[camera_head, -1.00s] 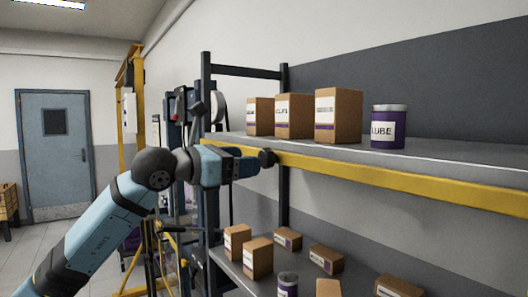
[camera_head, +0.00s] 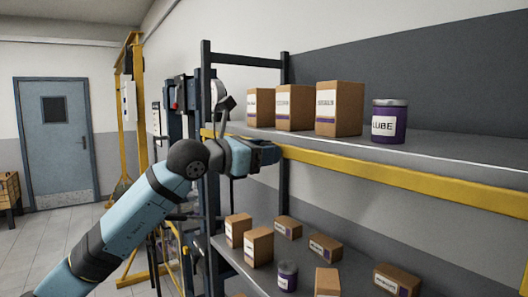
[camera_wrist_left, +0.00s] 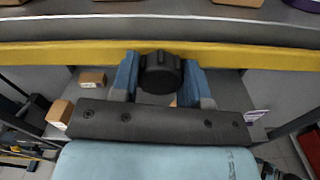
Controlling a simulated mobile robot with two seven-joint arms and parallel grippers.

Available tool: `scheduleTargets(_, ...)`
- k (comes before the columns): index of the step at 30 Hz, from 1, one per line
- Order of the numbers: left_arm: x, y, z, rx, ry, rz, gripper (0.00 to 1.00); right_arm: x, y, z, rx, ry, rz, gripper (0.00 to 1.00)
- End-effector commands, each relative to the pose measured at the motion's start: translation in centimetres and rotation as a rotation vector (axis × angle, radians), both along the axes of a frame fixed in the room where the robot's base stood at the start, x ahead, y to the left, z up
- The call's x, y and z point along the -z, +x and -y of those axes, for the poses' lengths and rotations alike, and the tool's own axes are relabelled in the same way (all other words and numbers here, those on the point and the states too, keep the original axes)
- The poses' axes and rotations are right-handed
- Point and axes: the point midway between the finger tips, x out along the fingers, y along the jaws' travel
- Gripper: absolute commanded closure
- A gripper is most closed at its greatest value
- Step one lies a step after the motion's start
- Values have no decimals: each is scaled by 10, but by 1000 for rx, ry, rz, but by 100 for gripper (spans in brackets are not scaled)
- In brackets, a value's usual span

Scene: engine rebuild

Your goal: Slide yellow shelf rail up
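The yellow shelf rail (camera_head: 400,178) runs along the front edge of the upper shelf, and it crosses the left wrist view (camera_wrist_left: 60,54) near the top. A round black knob (camera_wrist_left: 161,73) stands in front of the rail, between the two blue fingers of my left gripper (camera_wrist_left: 161,82). The fingers lie against both sides of the knob with no clear gap. In the camera_head view my left gripper (camera_head: 264,154) is at the rail's left part and hides the knob. My right gripper is out of view.
The upper shelf (camera_head: 450,155) carries brown boxes (camera_head: 340,108) and a purple lube can (camera_head: 389,122). Several small boxes (camera_head: 258,246) and a can (camera_head: 287,276) stand on the lower shelf. A dark rack post (camera_head: 206,100) is close to my left arm.

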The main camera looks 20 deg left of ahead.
Motion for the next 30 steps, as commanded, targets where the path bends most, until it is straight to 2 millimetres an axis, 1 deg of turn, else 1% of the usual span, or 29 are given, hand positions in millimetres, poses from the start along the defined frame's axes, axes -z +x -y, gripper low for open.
scheduleTargets(2,-1,0,0,0,0,0,100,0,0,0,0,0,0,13)
scheduleTargets(4,-7,0,0,0,-2,2,100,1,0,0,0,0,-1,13)
scheduleTargets(9,-41,0,0,1,-2,5,100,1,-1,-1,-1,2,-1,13)
scheduleTargets(13,-60,0,0,-1,-1,3,100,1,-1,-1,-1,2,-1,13)
scheduleTargets(16,-66,0,0,-1,-1,2,100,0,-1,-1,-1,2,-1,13)
scheduleTargets(23,-68,-1,-1,-1,-3,6,100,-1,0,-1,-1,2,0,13)
scheduleTargets(24,-68,-1,-1,-2,-4,6,54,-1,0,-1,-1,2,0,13)
scheduleTargets(27,-68,-1,-1,-1,-3,6,32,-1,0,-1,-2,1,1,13)
scheduleTargets(30,-67,0,-1,0,-3,3,32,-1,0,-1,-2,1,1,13)
